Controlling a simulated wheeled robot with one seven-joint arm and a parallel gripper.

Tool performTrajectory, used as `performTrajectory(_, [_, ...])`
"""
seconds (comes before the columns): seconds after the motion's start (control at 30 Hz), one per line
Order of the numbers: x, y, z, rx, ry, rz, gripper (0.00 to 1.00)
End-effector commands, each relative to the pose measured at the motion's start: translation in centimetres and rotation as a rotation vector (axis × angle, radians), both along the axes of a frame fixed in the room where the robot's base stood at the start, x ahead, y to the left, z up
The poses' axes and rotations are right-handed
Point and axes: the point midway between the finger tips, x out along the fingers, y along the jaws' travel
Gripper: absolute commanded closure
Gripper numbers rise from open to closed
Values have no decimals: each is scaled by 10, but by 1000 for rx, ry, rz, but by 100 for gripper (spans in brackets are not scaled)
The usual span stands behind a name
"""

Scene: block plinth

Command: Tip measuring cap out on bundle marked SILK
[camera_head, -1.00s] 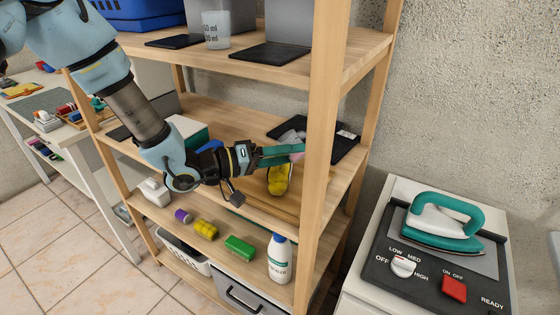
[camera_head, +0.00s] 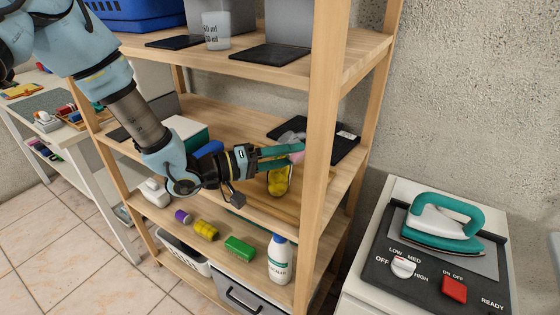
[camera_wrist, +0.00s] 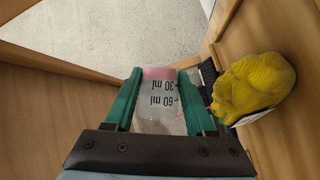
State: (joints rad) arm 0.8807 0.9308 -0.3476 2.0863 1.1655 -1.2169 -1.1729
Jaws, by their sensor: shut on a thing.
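My gripper (camera_head: 290,153) is shut on a clear measuring cap (camera_wrist: 158,96) between its teal fingers, inside the middle shelf bay. The cap has 30 ml and 60 ml marks, upside down in the wrist view, and pink at its far end. In the head view only its pink end (camera_head: 298,154) shows, close to the front post. A yellow bundle (camera_head: 279,182) lies just below the fingers; it is at the right in the wrist view (camera_wrist: 253,85), with a pale tag I cannot read. A grey bundle (camera_head: 292,137) lies behind the gripper. No SILK marking is legible.
A black tray (camera_head: 345,145) lies behind the gripper. The wooden front post (camera_head: 322,130) stands close by the fingertips. Another measuring cup (camera_head: 216,30) is on the upper shelf. A white bottle (camera_head: 279,262) and coloured rolls are below. An iron (camera_head: 440,222) stands at right.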

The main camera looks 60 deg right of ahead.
Motion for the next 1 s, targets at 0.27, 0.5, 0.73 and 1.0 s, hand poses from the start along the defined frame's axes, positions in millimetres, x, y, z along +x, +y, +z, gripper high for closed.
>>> performTrajectory(0.27, [0,0,2,6,27,0,98])
performTrajectory(0.5, [0,0,2,11,41,0,98])
performTrajectory(0.73, [0,0,3,13,55,0,98])
performTrajectory(1.0, [1,0,4,18,71,0,98])
